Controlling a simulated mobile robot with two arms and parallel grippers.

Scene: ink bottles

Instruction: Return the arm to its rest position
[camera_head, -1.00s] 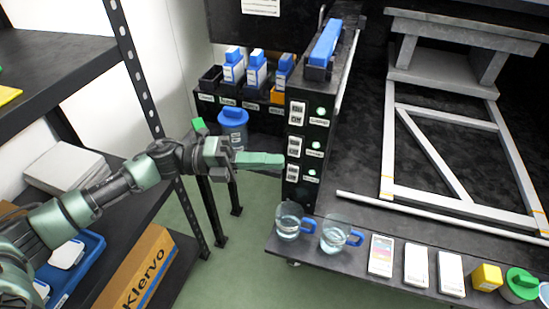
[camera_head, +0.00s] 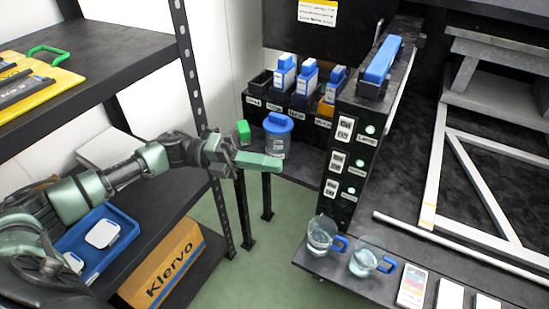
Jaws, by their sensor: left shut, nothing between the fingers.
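My left arm reaches in from the left, in front of the black shelf unit. My left gripper (camera_head: 258,147) has green fingers and holds nothing. It is in the air, just in front of the blue-lidded jar (camera_head: 278,135) in the view, left of the black switch panel. Whether it touches anything cannot be told, but no contact shows. Blue and white ink bottles (camera_head: 285,74) stand in labelled slots behind the jar. My right gripper is not in view.
The black shelf (camera_head: 115,62) carries a yellow board (camera_head: 68,96). Two glass mugs (camera_head: 321,236) stand on the dark bench at right. Green floor (camera_head: 240,275) is open between shelf and bench.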

